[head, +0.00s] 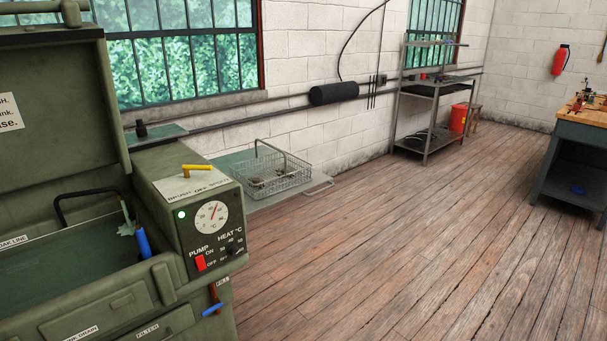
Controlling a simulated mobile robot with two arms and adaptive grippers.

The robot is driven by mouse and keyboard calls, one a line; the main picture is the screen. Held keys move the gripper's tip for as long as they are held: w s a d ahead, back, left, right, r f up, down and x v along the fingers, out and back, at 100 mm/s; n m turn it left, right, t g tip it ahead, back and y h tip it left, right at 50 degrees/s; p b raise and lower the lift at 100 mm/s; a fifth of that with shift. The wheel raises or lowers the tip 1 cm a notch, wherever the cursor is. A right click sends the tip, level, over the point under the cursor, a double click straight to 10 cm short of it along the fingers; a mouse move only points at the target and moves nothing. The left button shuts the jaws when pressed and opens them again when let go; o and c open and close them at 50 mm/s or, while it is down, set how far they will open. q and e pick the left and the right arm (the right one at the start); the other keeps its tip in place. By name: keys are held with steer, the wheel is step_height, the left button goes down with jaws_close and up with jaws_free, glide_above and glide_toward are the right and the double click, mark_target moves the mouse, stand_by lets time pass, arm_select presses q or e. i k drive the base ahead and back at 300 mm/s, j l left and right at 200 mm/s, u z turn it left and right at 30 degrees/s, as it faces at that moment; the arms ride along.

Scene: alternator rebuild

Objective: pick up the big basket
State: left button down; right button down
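A wire basket (290,183) with a tall bent handle (272,150) sits on a grey-green side shelf (236,163) to the right of the parts washer. A few small dull parts lie inside it; they are too small to name. No second basket shows clearly for a size comparison. A dark bent bar (85,192) rises inside the washer tank; what it belongs to is hidden. Neither of my grippers is in view.
The green parts washer (160,290) fills the left front, its lid (50,120) raised and its control box (205,215) beside the basket shelf. A metal rack (430,125) stands by the wall, a workbench (580,150) at right. The wooden floor (400,240) between is clear.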

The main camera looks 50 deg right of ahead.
mark_target(285, 157)
steer(key=z, duration=1.3)
